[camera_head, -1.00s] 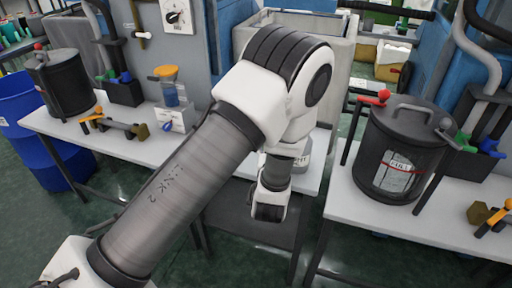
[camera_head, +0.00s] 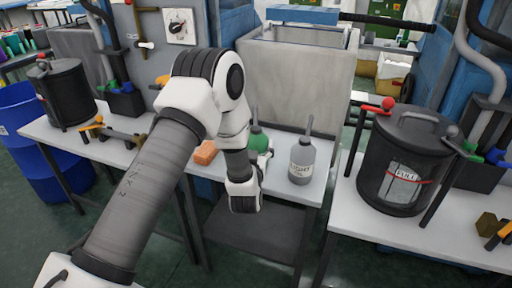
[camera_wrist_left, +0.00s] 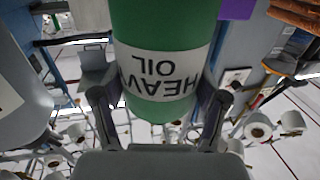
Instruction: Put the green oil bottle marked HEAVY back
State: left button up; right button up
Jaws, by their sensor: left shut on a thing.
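The green oil bottle (camera_head: 257,141) shows partly behind my left wrist in the head view, its thin spout pointing up. In the left wrist view the green bottle (camera_wrist_left: 165,30) fills the top middle, with a white label reading HEAVY OIL upside down. My left gripper (camera_wrist_left: 160,105) is shut on it, one finger on each side. In the head view my arm hides most of the gripper and the bottle's lower part. I cannot tell whether its base touches the white table (camera_head: 310,188). My right gripper is out of view.
A grey LIGHT OIL bottle (camera_head: 302,163) stands close to the right of the green one. An orange block (camera_head: 205,152) lies to its left. A large grey bin (camera_head: 300,78) stands behind. A black lidded drum (camera_head: 402,165) stands on the right-hand table.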

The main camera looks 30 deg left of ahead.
pick_arm(q)
jog(key=o, duration=1.4)
jog(key=shift+r, duration=0.15)
jog(key=v, duration=1.2)
jog(key=s+d+f+m+g+h, duration=0.1)
jog(key=s+d+f+g+h, duration=0.2)
jog(key=f, duration=0.4)
jog(key=s+f+m+g+h, duration=0.1)
jog(key=s+f+g, duration=0.25)
jog(key=f, duration=0.35)
jog(key=s+d+f+m+g+h, duration=0.1)
jog(key=s+d+f+g+h, duration=0.2)
jog(key=f, duration=0.5)
jog(key=s+d+f+g, duration=0.1)
jog(key=s+f+g, duration=0.1)
jog(key=s, duration=0.3)
jog(key=s+f+m+g+h, duration=0.1)
jog(key=s+f+g, duration=0.1)
jog(key=s, duration=0.4)
jog(key=s+d+f+m+g, duration=0.1)
jog(key=s+f+g, duration=0.1)
jog(key=s, duration=0.4)
jog(key=shift+d+f+g, duration=0.35)
jog(key=shift+g, duration=0.1)
